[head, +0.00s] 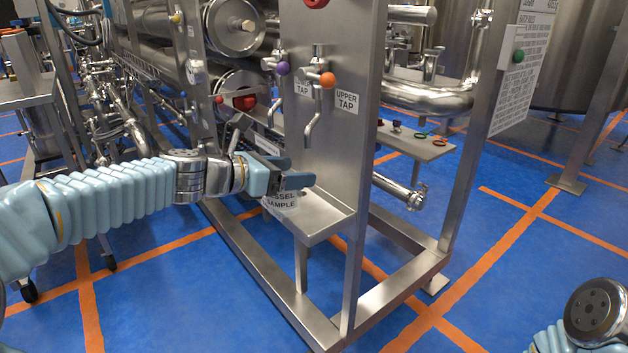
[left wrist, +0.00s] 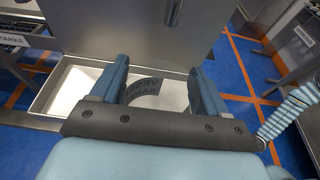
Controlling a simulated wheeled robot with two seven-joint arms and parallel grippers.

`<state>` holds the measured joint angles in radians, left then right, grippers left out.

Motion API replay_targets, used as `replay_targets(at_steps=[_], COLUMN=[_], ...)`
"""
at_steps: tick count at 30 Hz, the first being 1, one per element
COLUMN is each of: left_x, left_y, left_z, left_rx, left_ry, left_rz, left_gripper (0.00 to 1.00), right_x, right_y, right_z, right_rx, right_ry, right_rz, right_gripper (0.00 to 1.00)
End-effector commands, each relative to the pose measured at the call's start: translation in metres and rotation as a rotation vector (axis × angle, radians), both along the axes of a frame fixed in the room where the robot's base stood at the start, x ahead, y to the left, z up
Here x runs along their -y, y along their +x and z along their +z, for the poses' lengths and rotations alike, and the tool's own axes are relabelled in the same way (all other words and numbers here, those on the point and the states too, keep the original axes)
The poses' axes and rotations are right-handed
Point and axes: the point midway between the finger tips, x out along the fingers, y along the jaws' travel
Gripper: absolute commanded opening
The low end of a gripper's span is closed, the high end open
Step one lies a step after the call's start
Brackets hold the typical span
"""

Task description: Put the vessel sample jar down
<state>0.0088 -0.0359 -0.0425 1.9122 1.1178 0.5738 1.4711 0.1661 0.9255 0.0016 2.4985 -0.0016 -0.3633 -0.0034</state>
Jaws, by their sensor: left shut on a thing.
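The vessel sample jar (head: 281,203) is a clear jar with a label reading VESSEL SAMPLE. My left gripper (head: 297,181) is shut on it, with the fingers hiding its top in the head view. The left wrist view shows the jar (left wrist: 146,96) and its dark label between the two blue fingers of the left gripper (left wrist: 163,82). The jar is at the left end of the shallow steel tray (head: 318,226) below the taps. I cannot tell whether its base touches the tray. My right gripper is out of view; part of my right arm shows at the lower right.
A steel panel (head: 343,135) stands behind the tray, with a purple-knobbed tap (head: 282,69) and an orange-knobbed upper tap (head: 327,80) above it. A side shelf (head: 418,147) holds small coloured rings and parts. The tray's right part is bare.

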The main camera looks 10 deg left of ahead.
Motion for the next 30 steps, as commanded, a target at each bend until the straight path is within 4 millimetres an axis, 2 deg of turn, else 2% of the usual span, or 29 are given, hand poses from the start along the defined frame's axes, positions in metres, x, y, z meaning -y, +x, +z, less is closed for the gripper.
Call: replay_targets(at_steps=[3, 6, 14, 15, 19, 30], left_x=[0.017, 0.026, 0.039, 0.038, 0.037, 0.037], left_y=[0.021, 0.033, 0.049, 0.048, 0.047, 0.047], left_z=[0.000, 0.000, 0.000, -0.013, -0.035, -0.039], left_rx=[-0.001, -0.001, 0.000, -0.002, -0.002, 0.000], left_ry=[0.000, 0.000, 0.000, 0.000, -0.001, 0.000], left_rz=[-0.003, -0.002, -0.003, -0.001, 0.001, 0.000], left_gripper=[0.40, 0.40, 0.40, 0.40, 0.40, 0.40], right_x=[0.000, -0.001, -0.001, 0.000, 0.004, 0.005], right_y=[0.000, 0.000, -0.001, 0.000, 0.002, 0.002], right_z=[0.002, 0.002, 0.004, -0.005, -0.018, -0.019], right_rx=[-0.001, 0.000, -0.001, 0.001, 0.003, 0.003], right_ry=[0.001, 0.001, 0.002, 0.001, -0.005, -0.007], right_rz=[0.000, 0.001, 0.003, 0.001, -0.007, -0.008], right_gripper=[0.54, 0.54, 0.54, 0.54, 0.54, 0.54])
